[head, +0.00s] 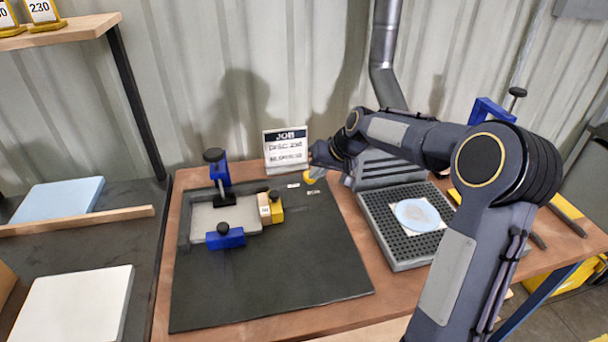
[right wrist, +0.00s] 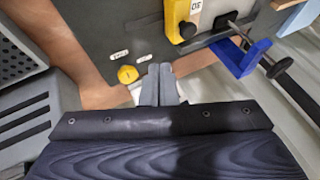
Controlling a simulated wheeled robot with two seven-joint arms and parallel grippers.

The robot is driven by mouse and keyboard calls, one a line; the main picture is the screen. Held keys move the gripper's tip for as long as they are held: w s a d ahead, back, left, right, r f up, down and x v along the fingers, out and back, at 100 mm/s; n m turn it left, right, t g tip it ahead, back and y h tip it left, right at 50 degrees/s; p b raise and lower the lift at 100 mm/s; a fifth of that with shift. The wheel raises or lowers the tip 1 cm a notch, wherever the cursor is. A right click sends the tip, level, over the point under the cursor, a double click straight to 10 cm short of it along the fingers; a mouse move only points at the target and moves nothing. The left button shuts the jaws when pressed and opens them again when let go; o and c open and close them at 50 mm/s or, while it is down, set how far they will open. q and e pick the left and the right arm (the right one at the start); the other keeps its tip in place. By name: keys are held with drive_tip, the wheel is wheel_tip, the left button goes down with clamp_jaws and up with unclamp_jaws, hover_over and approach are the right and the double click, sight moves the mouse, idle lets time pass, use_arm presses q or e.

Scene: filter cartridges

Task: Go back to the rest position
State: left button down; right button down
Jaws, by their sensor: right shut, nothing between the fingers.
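My right arm reaches in from the right in the head view, with its gripper (head: 318,160) over the back edge of the black mat (head: 290,270), near the job card. In the right wrist view the two fingers of this gripper (right wrist: 158,84) are together with nothing between them. A small yellow knob (right wrist: 127,74) lies just beside the fingertips; in the head view it shows partly behind the gripper (head: 309,180). My left gripper does not show in either view.
A fixture with blue clamps (head: 225,238) and a yellow block (head: 276,208) stands on the mat. The job card (head: 285,148) stands behind. A perforated grey tray (head: 385,238) holding a round pale disc (head: 417,215) is right of the mat. The mat's front is clear.

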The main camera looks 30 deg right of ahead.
drive_tip(key=s+a+r+n, duration=0.1)
drive_tip(key=s+a+r, duration=0.2)
drive_tip(key=s, duration=0.5)
drive_tip(key=s+a+r, duration=0.3)
drive_tip(key=s, duration=0.4)
drive_tip(key=s+a+f, duration=0.2)
drive_tip(key=s+a, duration=0.1)
drive_tip(key=s, duration=0.6)
drive_tip(key=s+a+f, duration=0.3)
drive_tip(key=s, duration=0.6)
drive_tip(key=shift+s+a+f+n+y, duration=0.2)
drive_tip(key=shift+n+y, duration=0.1)
drive_tip(key=shift+n, duration=0.1)
drive_tip(key=c, duration=2.1)
unclamp_jaws()
